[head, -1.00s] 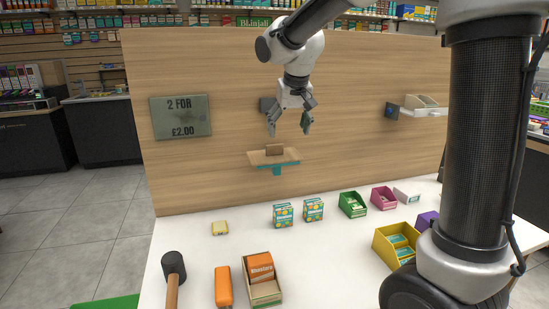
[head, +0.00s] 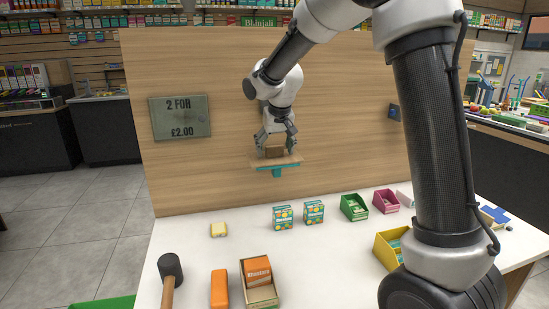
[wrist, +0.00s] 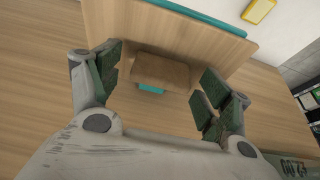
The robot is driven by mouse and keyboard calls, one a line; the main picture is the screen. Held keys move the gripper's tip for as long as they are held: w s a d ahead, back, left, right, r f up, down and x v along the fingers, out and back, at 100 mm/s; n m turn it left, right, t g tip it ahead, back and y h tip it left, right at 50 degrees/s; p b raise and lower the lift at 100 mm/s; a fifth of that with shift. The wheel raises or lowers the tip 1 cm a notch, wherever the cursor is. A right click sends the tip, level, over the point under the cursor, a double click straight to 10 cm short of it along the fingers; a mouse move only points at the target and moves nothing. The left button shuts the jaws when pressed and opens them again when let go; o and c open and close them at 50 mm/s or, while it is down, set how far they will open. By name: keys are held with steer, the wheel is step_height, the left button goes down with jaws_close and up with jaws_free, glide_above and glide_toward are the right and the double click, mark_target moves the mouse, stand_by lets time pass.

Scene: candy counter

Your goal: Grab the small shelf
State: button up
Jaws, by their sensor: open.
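The small shelf (head: 290,160) is a light wooden board with a teal bracket below it, mounted on the wood panel. A brown block (head: 276,152) stands upright on it. My gripper (head: 276,146) is open just above the board, with its fingers on either side of the block. In the wrist view the shelf (wrist: 200,25) fills the top and the block (wrist: 160,70) lies between the spread green-padded fingers (wrist: 160,82), with gaps on both sides. Whether the fingertips touch the board cannot be told.
A "2 FOR £2.00" sign (head: 180,117) hangs left on the panel (head: 220,75). On the white counter (head: 200,265) stand a mallet (head: 170,268), an orange item (head: 219,288), a candy box (head: 258,282), two teal boxes (head: 283,217) and coloured bins (head: 353,207).

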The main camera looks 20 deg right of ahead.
steer(key=c, duration=1.2)
steer(key=shift+o, duration=0.2)
steer(key=shift+r, duration=0.1)
